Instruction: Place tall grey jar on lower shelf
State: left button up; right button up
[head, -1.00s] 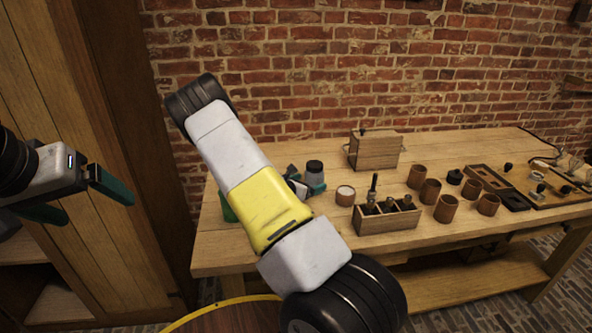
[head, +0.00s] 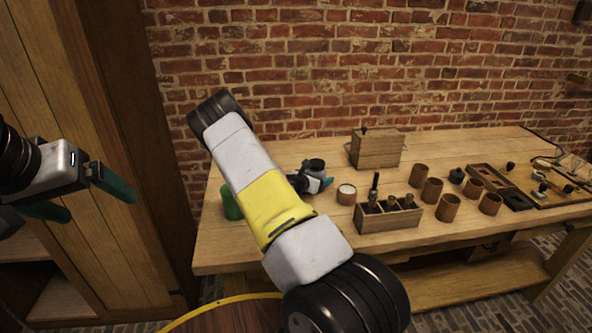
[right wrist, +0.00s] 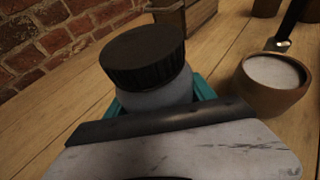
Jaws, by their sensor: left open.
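The tall grey jar (right wrist: 158,97) with a black lid stands on the bench in the right wrist view, close in front of the camera. It also shows, partly hidden, in the head view (head: 315,165). My right gripper (head: 318,182) is at the jar, with teal fingers around its lower body; the contact is hidden, so I cannot tell if it grips. My left gripper (head: 102,204) is open and empty, in front of the wooden cabinet at the left. A low shelf (head: 470,284) runs under the bench; the cabinet has a low shelf (head: 62,302) too.
A green container (head: 231,204) stands left of my right arm. A white-topped cup (head: 346,194) is close right of the jar. A divided wooden rack (head: 388,220), a wooden box (head: 376,150) and several brown cups (head: 448,207) stand further right. A brick wall is behind.

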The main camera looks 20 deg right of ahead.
grip_shut()
jog(key=shift+r, duration=0.1)
